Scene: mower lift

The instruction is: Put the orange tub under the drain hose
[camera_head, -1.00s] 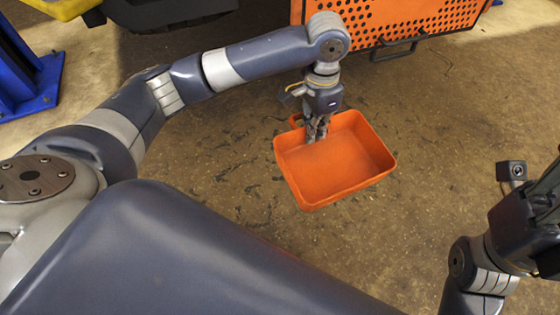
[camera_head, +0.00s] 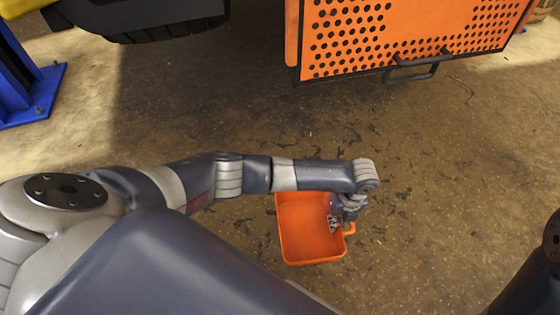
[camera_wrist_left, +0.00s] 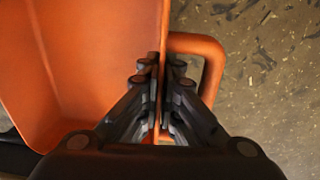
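The orange tub (camera_head: 312,243) is an open rectangular pan, below the middle of the head view, with a loop handle at its right side. My left gripper (camera_head: 335,222) is at the tub's right side. In the left wrist view its two fingers (camera_wrist_left: 160,85) are closed on either side of the tub's wall, beside the handle (camera_wrist_left: 212,62); the tub's inside (camera_wrist_left: 90,60) shows to the left. I cannot tell whether the tub touches the floor. My left forearm hides the tub's far rim. The drain hose is not seen. My right gripper is out of view.
An orange perforated machine panel (camera_head: 400,35) with a black bar handle (camera_head: 418,68) stands at the top. A dark tyre or track (camera_head: 150,15) is at the top left, a blue post foot (camera_head: 35,95) at the left edge. The stained floor (camera_head: 230,120) between is clear.

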